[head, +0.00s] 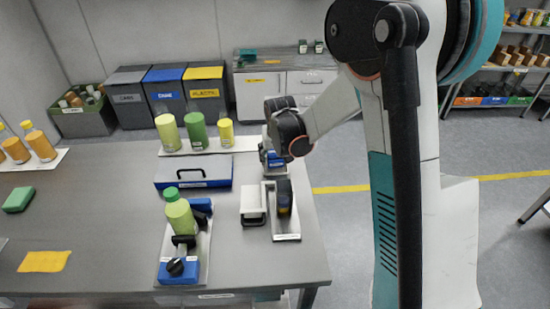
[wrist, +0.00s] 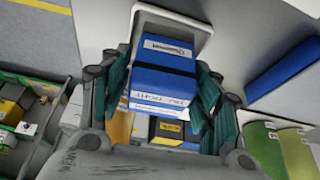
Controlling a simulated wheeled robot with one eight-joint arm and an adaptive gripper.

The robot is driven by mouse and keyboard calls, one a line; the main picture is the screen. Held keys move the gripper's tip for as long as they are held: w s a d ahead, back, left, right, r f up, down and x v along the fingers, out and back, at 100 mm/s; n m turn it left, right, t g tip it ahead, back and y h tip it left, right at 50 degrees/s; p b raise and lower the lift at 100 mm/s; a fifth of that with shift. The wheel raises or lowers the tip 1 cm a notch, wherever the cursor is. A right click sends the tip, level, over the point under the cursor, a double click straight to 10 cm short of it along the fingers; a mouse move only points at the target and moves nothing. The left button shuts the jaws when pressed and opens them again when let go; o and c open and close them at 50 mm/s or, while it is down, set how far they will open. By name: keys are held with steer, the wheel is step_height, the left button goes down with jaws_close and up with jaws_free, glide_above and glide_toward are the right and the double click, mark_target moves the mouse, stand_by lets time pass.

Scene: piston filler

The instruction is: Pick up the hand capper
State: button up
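A blue boxy tool with a black band and white labels, which looks like the hand capper (wrist: 162,78), fills the space between the fingers of my gripper (wrist: 163,85) in the wrist view. A finger lies close along each of its two sides, with no clear gap. In the head view my gripper (head: 274,150) is at the right part of the table, with the blue tool (head: 272,158) partly hidden at its end. I cannot tell whether the tool touches the table. Its label text is too small to read surely.
A white stand (head: 286,237) holding a dark upright device (head: 284,198) is just nearer, beside a white block (head: 253,205). A blue case (head: 193,172) lies to the left. A filler with a green bottle (head: 180,217) stands front left.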

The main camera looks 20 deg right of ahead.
steer(key=c, duration=0.8)
steer(key=shift+r, duration=0.15)
